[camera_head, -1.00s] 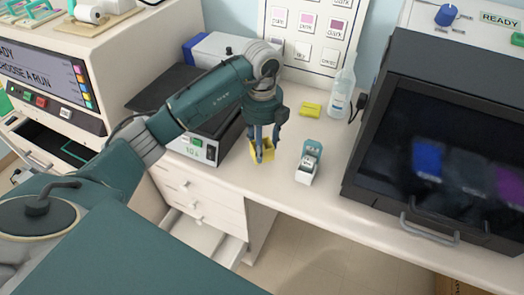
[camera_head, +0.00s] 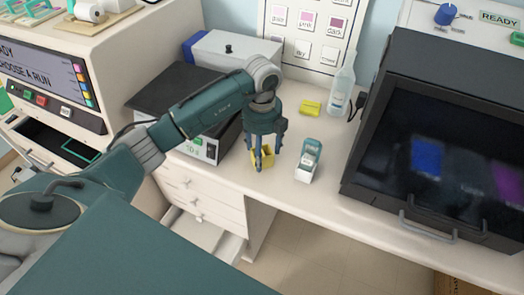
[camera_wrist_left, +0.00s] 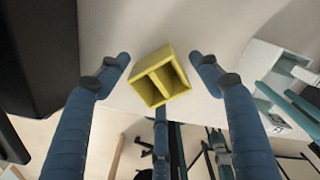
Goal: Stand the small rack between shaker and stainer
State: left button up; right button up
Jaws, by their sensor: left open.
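The small yellow rack (camera_head: 262,163) is on the white counter between the shaker (camera_head: 202,148) on the left and the dark-fronted stainer (camera_head: 430,150) on the right. My left gripper (camera_head: 261,164) points down over the rack and partly hides it in the head view. In the left wrist view, the rack (camera_wrist_left: 160,77) shows its divided compartments. The open fingers of my left gripper (camera_wrist_left: 160,58) are spread on both sides of it, with gaps. My right gripper is in neither view.
A white box with a teal part (camera_head: 308,163) stands just right of the rack. Behind are a yellow block (camera_head: 311,107) and a clear bottle (camera_head: 341,88). The counter's front edge is close to the rack. A drawer (camera_head: 215,235) below is open.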

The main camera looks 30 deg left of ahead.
pick_arm(q)
jog(key=shift+r, duration=0.45)
notch_tip(320, 180, up, 7)
jog(key=b, duration=0.2)
jog(key=shift+w+b, duration=0.1)
jog(key=shift+b, duration=0.2)
jog(key=shift+r, duration=2.2)
